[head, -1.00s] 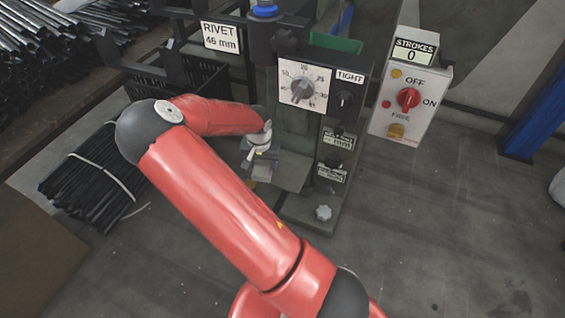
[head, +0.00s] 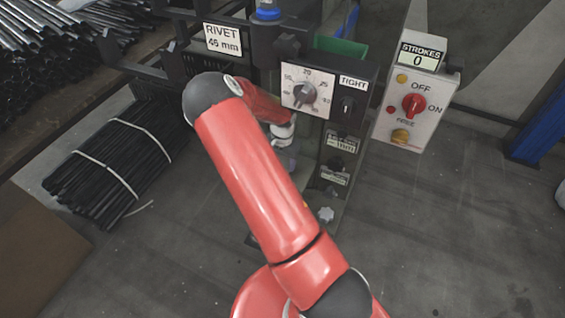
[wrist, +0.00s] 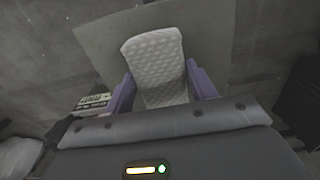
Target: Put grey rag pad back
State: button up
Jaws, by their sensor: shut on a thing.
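The grey rag pad (wrist: 158,58), pale and dimpled, shows in the wrist view between the two purple fingers of my gripper (wrist: 160,82). The gripper is shut on the pad's sides, and the pad's far end sticks out beyond the fingertips. A flat grey-green plate (wrist: 105,42) lies beyond the pad; I cannot tell whether the pad touches it. In the head view my red arm reaches to the front of the rivet press (head: 335,150). There the arm hides the pad and most of the gripper.
The dial (head: 304,91) and the TIGHT knob panel (head: 350,83) are close to my wrist. A STROKES control box (head: 416,100) stands at right. A bundle of black rods (head: 115,165) lies at left.

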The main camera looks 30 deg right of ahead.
jog(key=shift+f, duration=0.4)
jog(key=o, duration=0.9)
notch_tip(320, 180, up, 8)
jog(key=shift+f, duration=0.25)
